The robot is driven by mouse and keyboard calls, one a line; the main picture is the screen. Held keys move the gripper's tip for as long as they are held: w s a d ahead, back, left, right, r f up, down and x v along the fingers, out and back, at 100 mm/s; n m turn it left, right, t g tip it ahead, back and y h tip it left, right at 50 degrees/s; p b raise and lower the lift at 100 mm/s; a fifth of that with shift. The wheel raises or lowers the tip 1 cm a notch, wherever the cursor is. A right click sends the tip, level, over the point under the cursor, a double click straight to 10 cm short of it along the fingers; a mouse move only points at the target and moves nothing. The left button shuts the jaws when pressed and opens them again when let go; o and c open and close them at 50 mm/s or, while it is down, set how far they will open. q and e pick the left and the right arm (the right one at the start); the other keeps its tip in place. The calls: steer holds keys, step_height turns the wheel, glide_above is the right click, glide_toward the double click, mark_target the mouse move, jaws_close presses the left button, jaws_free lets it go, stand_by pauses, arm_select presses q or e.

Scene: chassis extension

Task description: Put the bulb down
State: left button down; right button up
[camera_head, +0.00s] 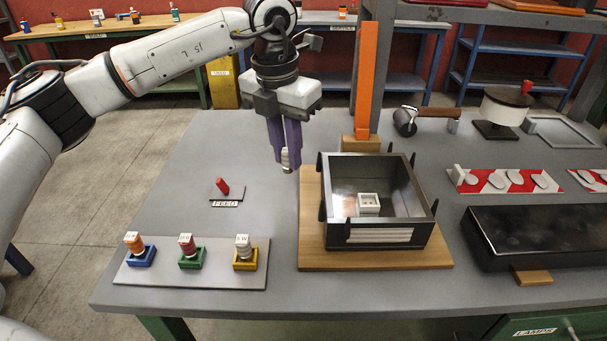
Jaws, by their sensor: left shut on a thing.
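My left gripper (285,148) points down over the table with its purple fingers closed. It is shut on a small pale bulb (287,160), which shows at the fingertips. The fingers hide part of the bulb. It is in the air, left of an open black box (380,235). A white socket-like block (368,203) sits inside the box. My right gripper is not in view.
A grey rack plate (160,280) at front left bears blue, green and yellow holders, each with a bulb-like piece. A red piece (222,186) stands on the FEED plate. An orange post (366,80) rises behind the box. A black tray (540,230) lies right.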

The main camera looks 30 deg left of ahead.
mark_target(285, 152)
arm_select(q)
step_height(285, 152, down, 7)
steer(key=shift+r, duration=0.1)
stand_by(0.4)
steer(key=shift+f, duration=0.25)
steer(key=c, duration=1.6)
jaws_free()
steer(key=shift+c, duration=0.2)
steer(key=shift+r, duration=0.15)
steer(key=r, duration=0.4)
steer(key=s+r, duration=0.1)
steer(key=r, duration=0.7)
steer(key=shift+s+a, duration=0.1)
steer(key=shift+s, duration=0.1)
